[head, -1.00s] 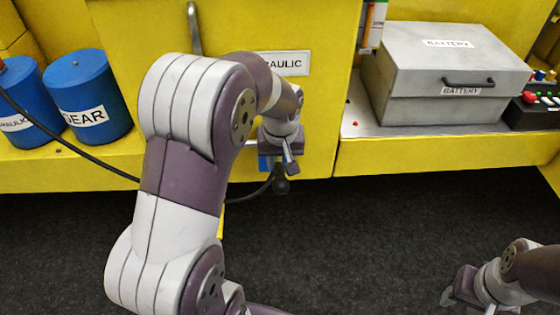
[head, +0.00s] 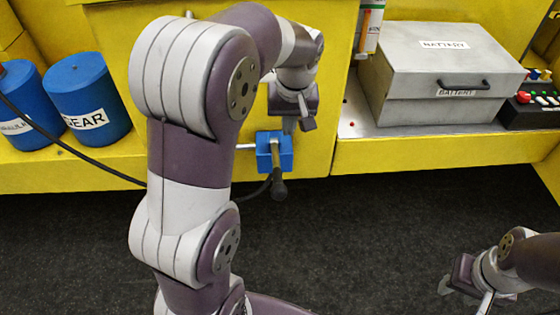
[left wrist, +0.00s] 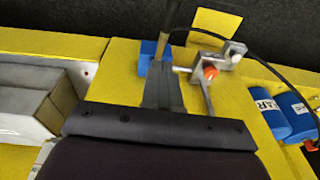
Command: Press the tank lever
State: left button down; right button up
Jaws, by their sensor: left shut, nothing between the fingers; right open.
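The lever is a dark rod with a black handle (head: 279,188) on a blue block (head: 264,152) at the front of the yellow tank (head: 310,80). The handle points down and out over the floor. My left gripper (head: 297,126) is shut and empty, just above the blue block. In the left wrist view its closed fingers (left wrist: 163,90) lie beside the blue block (left wrist: 146,58), near the lever rod (left wrist: 178,22). I cannot tell whether they touch. My right gripper (head: 463,294) is open and empty at the lower right, over the floor.
A grey battery box (head: 435,80) stands on the right shelf beside a control box (head: 535,105). Blue canisters (head: 88,95) stand at left with a black cable in front. Metal fittings with a red-orange knob (left wrist: 210,72) sit near the lever. The dark floor is clear.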

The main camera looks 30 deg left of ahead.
pick_arm(q)
jog(key=shift+s, duration=0.55)
jog(key=shift+f, duration=0.15)
jog(key=b, duration=0.3)
send_over(279, 175)
jog(key=f, duration=1.2)
jog(key=shift+d+f, duration=0.1)
jog(key=shift+d, duration=0.15)
jog(key=shift+s+f, duration=0.3)
jog(key=shift+f, duration=0.3)
jog(key=shift+f, duration=0.1)
